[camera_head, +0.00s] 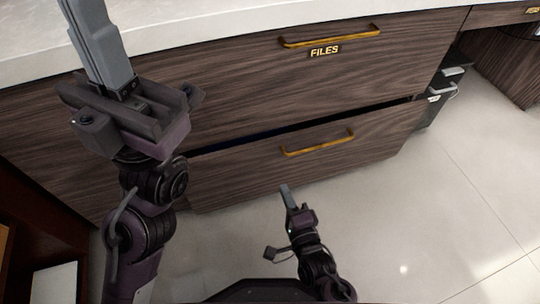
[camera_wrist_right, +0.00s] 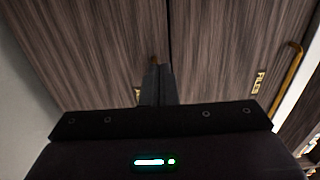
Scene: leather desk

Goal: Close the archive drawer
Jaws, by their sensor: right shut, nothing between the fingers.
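The lower wood-grain drawer (camera_head: 240,170) is slightly open, with a dark gap along its top edge. Its brass handle (camera_head: 318,144) is in the middle of its front; I cannot read its label. In the right wrist view the lower drawer front (camera_wrist_right: 80,50) fills the left side, with its handle mostly hidden behind my fingers. My right gripper (camera_head: 286,190) is shut and empty, just in front of the drawer below its handle; I cannot tell if it touches. My left gripper (camera_head: 92,30) is raised at the upper left, over the countertop edge; its jaw state is unclear.
Above is a closed drawer labelled FILES (camera_head: 365,75) with a brass handle (camera_head: 330,36). The pale countertop (camera_head: 220,14) runs along the top. A dark box-like object (camera_head: 440,95) stands right of the drawers. The tiled floor (camera_head: 440,220) in front and to the right is clear.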

